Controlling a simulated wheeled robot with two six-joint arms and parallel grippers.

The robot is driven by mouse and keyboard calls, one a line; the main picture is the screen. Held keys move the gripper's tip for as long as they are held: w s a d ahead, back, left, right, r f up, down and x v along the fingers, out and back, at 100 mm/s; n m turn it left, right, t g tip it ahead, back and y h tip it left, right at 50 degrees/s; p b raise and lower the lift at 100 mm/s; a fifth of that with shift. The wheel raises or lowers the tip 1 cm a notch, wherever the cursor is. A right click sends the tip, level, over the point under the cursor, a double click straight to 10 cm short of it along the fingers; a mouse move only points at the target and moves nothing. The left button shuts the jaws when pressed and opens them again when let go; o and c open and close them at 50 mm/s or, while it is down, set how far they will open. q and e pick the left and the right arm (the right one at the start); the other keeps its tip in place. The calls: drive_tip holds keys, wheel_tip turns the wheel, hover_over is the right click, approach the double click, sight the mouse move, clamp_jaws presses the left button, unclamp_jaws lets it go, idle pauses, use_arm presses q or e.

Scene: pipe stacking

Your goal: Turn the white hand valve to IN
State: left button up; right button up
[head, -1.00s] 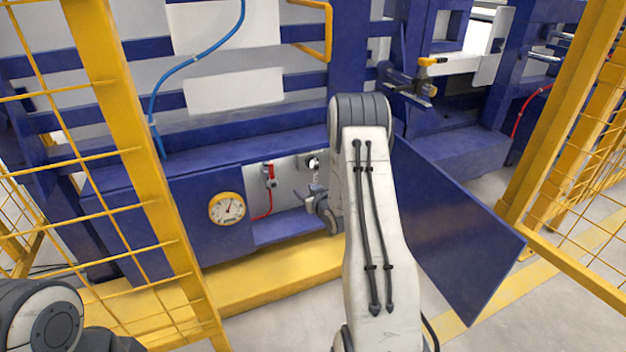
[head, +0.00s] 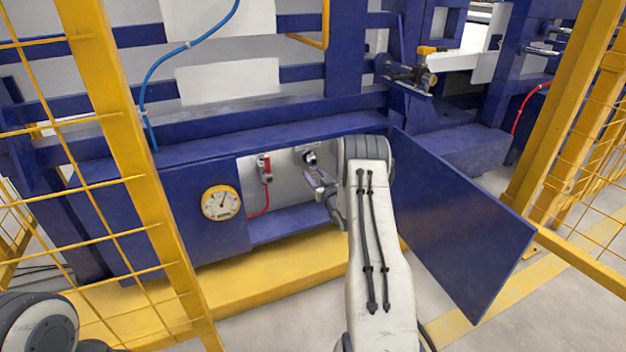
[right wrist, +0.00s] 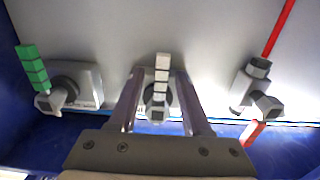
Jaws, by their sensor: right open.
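The white hand valve (right wrist: 162,75) shows in the middle of the right wrist view, with a segmented white handle over a grey body on a small plate. In the head view it is the small black-and-white part (head: 310,157) on the back wall of the open cabinet. My right gripper (right wrist: 158,92) is open. In the wrist view its two fingers appear on either side of the valve, with gaps between. In the head view the right gripper (head: 322,186) is just below the valve, partly hidden by my arm. The plate lettering is unreadable. My left gripper is out of view.
The head view shows a red valve (head: 265,168), a gauge (head: 221,203), an open blue door (head: 455,225) and a yellow fence post (head: 125,160).

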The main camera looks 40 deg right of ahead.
drive_tip(key=shift+w+r, duration=0.1)
drive_tip(key=shift+w, duration=0.35)
clamp_jaws()
drive_tip(key=shift+s, duration=0.1)
idle(1.1)
